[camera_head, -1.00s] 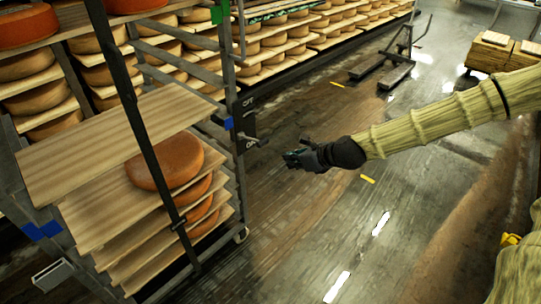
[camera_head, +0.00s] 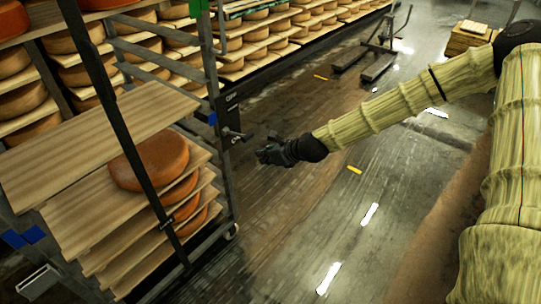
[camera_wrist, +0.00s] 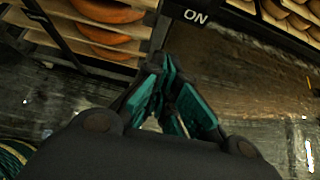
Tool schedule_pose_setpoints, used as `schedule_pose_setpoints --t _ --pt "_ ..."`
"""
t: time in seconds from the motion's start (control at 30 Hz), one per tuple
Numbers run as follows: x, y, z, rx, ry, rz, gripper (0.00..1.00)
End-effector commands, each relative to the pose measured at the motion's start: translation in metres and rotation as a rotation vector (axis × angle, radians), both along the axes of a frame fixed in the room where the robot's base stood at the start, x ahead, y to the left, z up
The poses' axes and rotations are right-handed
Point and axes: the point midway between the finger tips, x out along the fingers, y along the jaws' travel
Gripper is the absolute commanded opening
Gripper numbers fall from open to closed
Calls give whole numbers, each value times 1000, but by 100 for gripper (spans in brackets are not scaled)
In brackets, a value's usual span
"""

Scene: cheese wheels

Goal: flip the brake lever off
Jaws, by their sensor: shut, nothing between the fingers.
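The brake lever (camera_head: 238,137) is a short dark handle sticking out from a black panel (camera_head: 231,110) on the rack's right post. The panel reads OFF at its top, and the lever sits low on it. In the wrist view the ON label (camera_wrist: 195,17) shows just beyond my fingertips. My gripper (camera_head: 262,155) is shut and empty, a little right of and below the lever. In the wrist view my gripper (camera_wrist: 160,65) has its teal-lined fingers together at the tips. I cannot tell whether they touch the lever.
The rack holds wooden boards (camera_head: 90,140) with orange cheese wheels (camera_head: 150,162). A dark diagonal bar (camera_head: 110,100) crosses its front. Shelves of cheese (camera_head: 260,40) line the back. A pallet jack (camera_head: 378,60) stands farther off. The wet floor right of the rack is mostly clear.

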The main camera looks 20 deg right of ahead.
Motion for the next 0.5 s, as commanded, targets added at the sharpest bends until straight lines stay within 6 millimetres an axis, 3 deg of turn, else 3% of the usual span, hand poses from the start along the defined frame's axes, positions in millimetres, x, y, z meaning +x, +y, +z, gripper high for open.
schedule_pose_setpoints --t 0.27,0.5 --pt "18 12 -17 -1 0 -1 0" --pt "24 16 2 0 -2 0 0"
